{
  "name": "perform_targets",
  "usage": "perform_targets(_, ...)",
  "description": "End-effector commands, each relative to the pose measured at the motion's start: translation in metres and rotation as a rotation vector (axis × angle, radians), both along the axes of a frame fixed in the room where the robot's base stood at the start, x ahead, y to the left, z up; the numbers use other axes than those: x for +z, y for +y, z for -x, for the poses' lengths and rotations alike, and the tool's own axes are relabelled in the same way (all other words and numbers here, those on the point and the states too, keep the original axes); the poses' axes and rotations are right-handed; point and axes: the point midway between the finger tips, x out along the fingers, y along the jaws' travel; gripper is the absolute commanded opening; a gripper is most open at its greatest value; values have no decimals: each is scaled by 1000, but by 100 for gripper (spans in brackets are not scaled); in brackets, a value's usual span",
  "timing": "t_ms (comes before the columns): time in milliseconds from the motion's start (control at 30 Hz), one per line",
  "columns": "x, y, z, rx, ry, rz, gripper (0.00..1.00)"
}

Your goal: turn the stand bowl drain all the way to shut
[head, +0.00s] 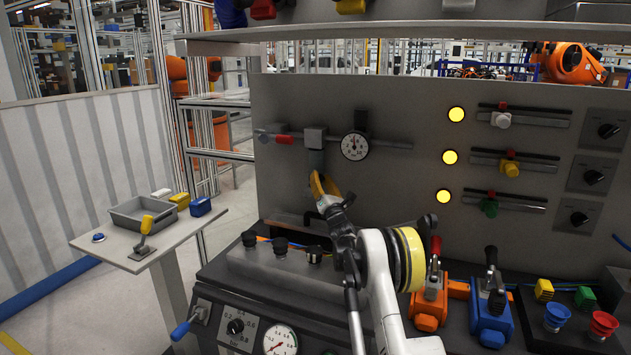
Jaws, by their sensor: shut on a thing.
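The stand's bowl unit (316,158) hangs under a grey block on the pipe of the upright grey panel, left of the round pressure gauge (355,146). My gripper (319,182) reaches up from below to the underside of this bowl. Its yellow-and-dark fingers are shut at the bowl's lower end, where the drain is. The drain itself is hidden by the fingers, so its turned position cannot be seen. My arm comes up from the lower right.
A red-handled valve (283,139) sits on the pipe left of the bowl. Black knobs (280,246) stand on a block below my gripper. Orange (428,303) and blue (491,313) lever units stand right of my arm. A side table (185,232) stands at the left.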

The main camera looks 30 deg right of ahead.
Motion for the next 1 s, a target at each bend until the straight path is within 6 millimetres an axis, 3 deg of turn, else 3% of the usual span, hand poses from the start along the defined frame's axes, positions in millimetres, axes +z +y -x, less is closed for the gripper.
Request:
perform_targets(633,-1,1,1,4,-42,-33,0)
perform_targets(667,-1,1,1,4,-42,-33,35)
perform_targets(1000,-2,0,3,2,-41,-33,38)
